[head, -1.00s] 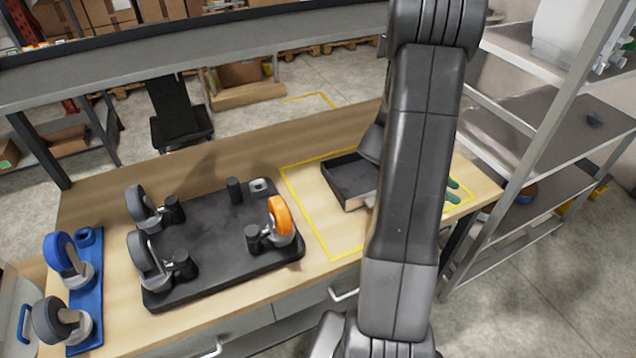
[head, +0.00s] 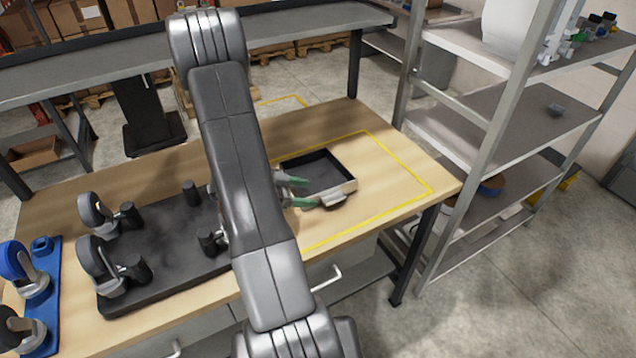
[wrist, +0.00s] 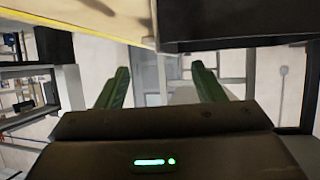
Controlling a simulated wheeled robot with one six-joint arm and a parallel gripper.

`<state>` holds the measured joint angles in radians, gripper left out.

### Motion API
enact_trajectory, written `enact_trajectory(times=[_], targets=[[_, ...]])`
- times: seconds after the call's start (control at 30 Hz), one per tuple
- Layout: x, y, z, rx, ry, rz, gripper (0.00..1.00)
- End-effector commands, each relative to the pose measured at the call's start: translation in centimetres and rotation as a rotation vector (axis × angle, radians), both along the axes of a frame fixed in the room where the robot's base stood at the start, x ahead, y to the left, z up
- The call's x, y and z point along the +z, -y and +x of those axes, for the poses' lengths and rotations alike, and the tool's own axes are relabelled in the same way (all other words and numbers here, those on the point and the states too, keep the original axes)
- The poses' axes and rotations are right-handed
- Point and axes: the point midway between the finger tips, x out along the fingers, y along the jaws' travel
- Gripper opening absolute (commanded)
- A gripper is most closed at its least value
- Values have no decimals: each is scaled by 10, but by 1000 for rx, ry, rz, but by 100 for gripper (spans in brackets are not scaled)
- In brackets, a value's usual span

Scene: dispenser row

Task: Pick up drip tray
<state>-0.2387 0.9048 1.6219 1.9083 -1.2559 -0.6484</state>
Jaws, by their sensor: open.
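The drip tray (head: 347,187) is a shallow, square black tray with a grey lip or handle on its front side. It lies flat on the wooden table inside the yellow outline. Its left side is partly hidden by my arm. My gripper (head: 298,193), with green fingers, is open at the tray's front-left side, close to the handle. I cannot tell whether it touches. In the wrist view the open, empty fingers of my gripper (wrist: 162,80) point forward. A dark edge above them, probably the tray (wrist: 230,28), lies outside the jaws.
A black base plate (head: 165,255) with caster wheels lies left on the table (head: 400,205), partly behind my arm. A blue bracket with wheels (head: 40,290) is at the far left. A metal shelf rack (head: 480,150) stands right. The table right of the tray is clear.

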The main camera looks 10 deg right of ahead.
Motion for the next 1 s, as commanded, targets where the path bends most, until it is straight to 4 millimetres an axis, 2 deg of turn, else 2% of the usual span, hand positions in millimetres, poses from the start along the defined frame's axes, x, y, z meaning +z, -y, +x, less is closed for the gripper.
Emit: enact_trajectory(times=[0.13, 0.3, 0.5, 0.77, 0.83, 1.0], targets=[[-7, 10, 1, -1, -1, 1, 62], [-21, 35, 5, -3, 1, 1, 62], [-29, 55, 8, -1, 0, 0, 62], [-28, 58, 9, 1, -1, 1, 62], [-28, 58, 9, 1, 0, 0, 54], [-28, 58, 9, 1, 0, 0, 21]])
